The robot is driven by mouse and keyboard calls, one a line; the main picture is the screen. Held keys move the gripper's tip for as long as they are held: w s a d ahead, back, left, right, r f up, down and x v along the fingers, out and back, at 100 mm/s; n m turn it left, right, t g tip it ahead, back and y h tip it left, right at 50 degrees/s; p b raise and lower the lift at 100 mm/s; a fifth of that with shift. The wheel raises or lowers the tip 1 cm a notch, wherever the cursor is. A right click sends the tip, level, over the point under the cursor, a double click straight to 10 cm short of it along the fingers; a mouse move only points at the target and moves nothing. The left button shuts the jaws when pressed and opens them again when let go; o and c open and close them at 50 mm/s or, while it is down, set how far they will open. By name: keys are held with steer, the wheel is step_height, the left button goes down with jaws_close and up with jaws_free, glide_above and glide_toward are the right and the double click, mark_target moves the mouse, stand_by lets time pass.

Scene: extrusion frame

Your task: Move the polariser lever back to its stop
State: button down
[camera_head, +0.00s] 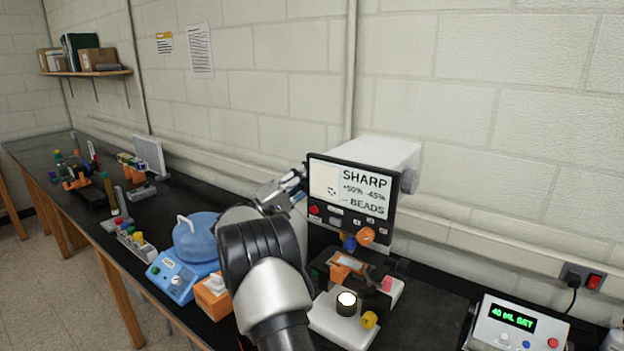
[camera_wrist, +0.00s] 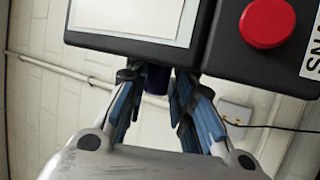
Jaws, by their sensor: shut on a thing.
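The microscope (camera_head: 395,155) has a front screen reading SHARP (camera_head: 345,190), and its dark housing also fills the top of the wrist view (camera_wrist: 215,40). My gripper (camera_head: 290,183) is at the left side of the screen in the head view. In the wrist view my gripper (camera_wrist: 158,92) has its blue-padded fingers either side of a short dark purple piece (camera_wrist: 157,79) under the housing. It is shut on this piece, which looks like the polariser lever. The lever's far end and its stop cannot be made out. My arm hides part of the microscope's left side.
A red button (camera_wrist: 267,22) is close to the fingers. The microscope stage (camera_head: 350,268) has orange clips. A blue water bath (camera_head: 195,240) and an orange box (camera_head: 212,296) stand to the left. A display unit (camera_head: 515,325) reading "40 ML SET" is at right. Black bench lies bare between (camera_head: 430,310).

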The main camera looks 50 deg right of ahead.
steer(key=shift+r, duration=0.4)
steer(key=c, duration=1.8)
jaws_free()
steer(key=o, duration=0.4)
steer(key=shift+d+f, duration=0.15)
steer(key=shift+f, duration=0.05)
steer(key=shift+c, duration=0.2)
steer(key=v, duration=1.2)
steer(key=shift+c, duration=0.5)
